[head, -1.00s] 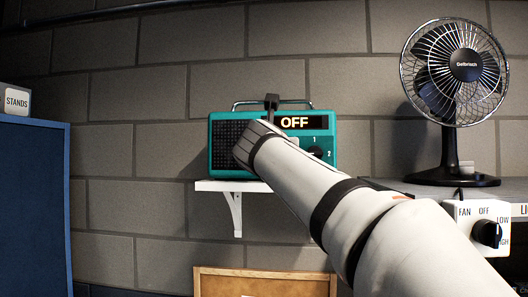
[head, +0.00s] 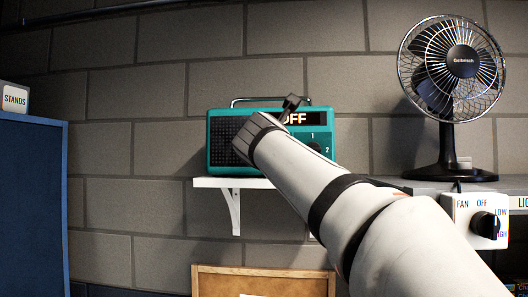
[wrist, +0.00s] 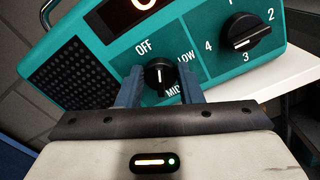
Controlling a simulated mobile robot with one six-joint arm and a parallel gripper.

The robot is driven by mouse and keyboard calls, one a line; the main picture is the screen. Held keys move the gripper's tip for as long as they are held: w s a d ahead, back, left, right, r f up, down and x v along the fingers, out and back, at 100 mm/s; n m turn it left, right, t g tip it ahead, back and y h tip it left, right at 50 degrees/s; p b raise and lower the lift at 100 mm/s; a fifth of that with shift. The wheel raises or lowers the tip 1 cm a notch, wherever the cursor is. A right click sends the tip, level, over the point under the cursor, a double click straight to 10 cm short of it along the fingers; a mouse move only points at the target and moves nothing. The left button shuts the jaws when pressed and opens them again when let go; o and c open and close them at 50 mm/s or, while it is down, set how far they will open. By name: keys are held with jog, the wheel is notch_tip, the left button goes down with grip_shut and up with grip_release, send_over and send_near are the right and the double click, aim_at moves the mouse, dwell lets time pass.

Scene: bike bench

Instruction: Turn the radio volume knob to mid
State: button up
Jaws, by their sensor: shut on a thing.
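The teal radio (head: 222,142) stands on a white wall shelf in the head view, partly behind my arm. In the wrist view its black volume knob (wrist: 159,76) sits between the fingers of my gripper (wrist: 159,88), which is shut on it. OFF, LOW and MID are printed around the knob. A white line on the knob runs roughly up and down in the wrist view; I cannot tell which end points. The radio display (head: 304,118) reads OFF, partly covered by my wrist. In the head view the knob is hidden.
A second radio knob (wrist: 245,40), marked with numbers, lies close to the right of the fingers in the wrist view. A fan (head: 460,85) and a fan control box (head: 465,212) are at the right. The shelf (head: 225,184) is narrow.

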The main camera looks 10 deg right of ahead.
jog(key=shift+w+a+f+m+b, duration=0.2)
jog(key=shift+m+b, duration=1.65)
jog(key=shift+m, duration=3.15)
jog(key=shift+s+d+f+m+b, duration=0.2)
jog(key=shift+m+b, duration=1.6)
jog(key=shift+m, duration=3.2)
jog(key=shift+w+a+f+m+b, duration=0.25)
jog(key=shift+m+b, duration=1.6)
jog(key=shift+m, duration=3.15)
jog(key=shift+s+d+f, duration=0.1)
jog(key=shift+s+d, duration=0.05)
jog(key=o, duration=1)
jog(key=shift+c, duration=0.2)
jog(key=shift+s, duration=0.15)
